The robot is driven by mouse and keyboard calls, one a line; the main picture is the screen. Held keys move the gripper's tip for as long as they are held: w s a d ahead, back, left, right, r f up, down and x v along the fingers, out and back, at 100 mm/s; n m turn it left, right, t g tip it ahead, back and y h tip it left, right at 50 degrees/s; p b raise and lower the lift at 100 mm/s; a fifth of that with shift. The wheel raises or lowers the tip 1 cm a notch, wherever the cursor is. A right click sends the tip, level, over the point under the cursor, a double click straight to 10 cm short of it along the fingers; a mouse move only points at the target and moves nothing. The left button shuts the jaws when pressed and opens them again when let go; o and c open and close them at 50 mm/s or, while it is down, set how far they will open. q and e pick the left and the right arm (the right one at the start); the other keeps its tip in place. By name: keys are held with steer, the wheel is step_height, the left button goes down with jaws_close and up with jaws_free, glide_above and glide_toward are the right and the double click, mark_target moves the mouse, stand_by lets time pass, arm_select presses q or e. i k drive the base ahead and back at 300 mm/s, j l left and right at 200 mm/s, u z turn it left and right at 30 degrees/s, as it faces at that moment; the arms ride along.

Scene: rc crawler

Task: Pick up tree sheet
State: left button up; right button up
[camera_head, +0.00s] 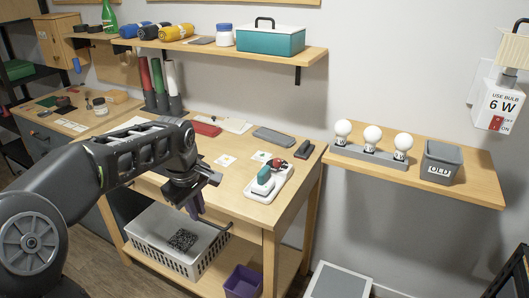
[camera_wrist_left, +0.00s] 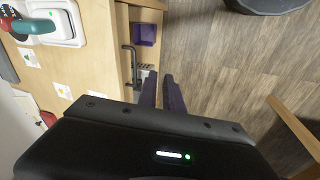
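My left gripper (camera_head: 198,212) points down at the bench's front edge, apart from the cards. In the left wrist view its two dark fingers (camera_wrist_left: 162,82) have a narrow gap with nothing held between them. My right gripper is out of view.
A white tray with a teal-handled tool (camera_head: 264,180) sits at the bench's right front. A dark drawer handle (camera_wrist_left: 129,66) is close to my left gripper. A white basket (camera_head: 165,250) and purple bin (camera_head: 243,283) are below. A grey flat case (camera_head: 273,137) lies behind the cards.

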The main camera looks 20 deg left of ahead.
mark_target(262, 156)
steer(key=i, duration=1.3)
